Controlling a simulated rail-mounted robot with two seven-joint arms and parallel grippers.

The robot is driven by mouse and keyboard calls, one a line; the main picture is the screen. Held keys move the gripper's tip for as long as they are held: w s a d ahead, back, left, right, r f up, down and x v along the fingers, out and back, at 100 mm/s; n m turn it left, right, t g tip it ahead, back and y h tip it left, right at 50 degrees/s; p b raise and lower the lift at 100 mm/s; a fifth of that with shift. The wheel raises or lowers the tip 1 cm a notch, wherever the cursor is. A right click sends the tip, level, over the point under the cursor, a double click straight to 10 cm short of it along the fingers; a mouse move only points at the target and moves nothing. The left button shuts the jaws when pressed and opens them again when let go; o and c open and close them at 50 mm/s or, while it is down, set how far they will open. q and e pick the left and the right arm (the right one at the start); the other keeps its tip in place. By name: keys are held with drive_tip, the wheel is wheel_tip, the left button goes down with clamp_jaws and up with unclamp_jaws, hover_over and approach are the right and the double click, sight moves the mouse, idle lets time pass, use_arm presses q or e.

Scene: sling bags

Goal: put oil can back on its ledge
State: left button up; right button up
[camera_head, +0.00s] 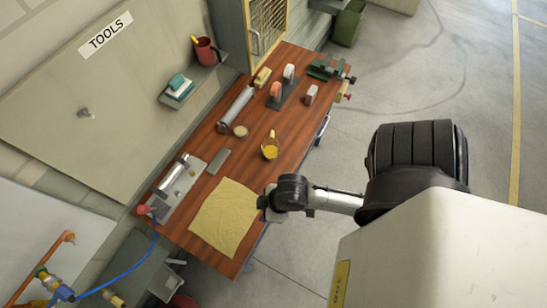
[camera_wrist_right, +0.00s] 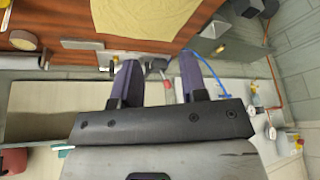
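A small yellow vessel with an upright spout or handle (camera_head: 270,148), which looks like the oil can, stands on the wooden workbench (camera_head: 188,232) near its front edge. A wall ledge (camera_head: 207,76) holds a red mug-like container (camera_head: 206,50) and a teal-and-white stack (camera_head: 179,87). I cannot tell which part of it is the oil can's place. My right gripper (camera_head: 264,203) is at the bench's front edge beside the yellow cloth, apart from the vessel. In the right wrist view its two fingers (camera_wrist_right: 158,63) are spread with nothing held. My left gripper is out of view.
A yellow cloth (camera_head: 225,217) lies at the near end of the bench. A grey metal plate with a tool (camera_head: 180,186), a grey cylinder (camera_head: 236,106), small blocks and a green vise (camera_head: 325,68) occupy the bench. A mesh-front cabinet (camera_head: 266,30) stands behind. Open floor lies right.

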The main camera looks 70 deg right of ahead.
drive_tip(key=shift+s+a+r+m+g+h, duration=0.15)
drive_tip(key=shift+s+r+m+h, duration=0.25)
drive_tip(key=shift+s, duration=0.2)
drive_tip(key=shift+s+d+r+m+g+h, duration=0.15)
drive_tip(key=shift+s+r+m+h, duration=0.2)
drive_tip(key=shift+s, duration=0.2)
drive_tip(key=shift+a, duration=0.1)
wheel_tip(320, 180, up, 3)
drive_tip(key=p, duration=0.3)
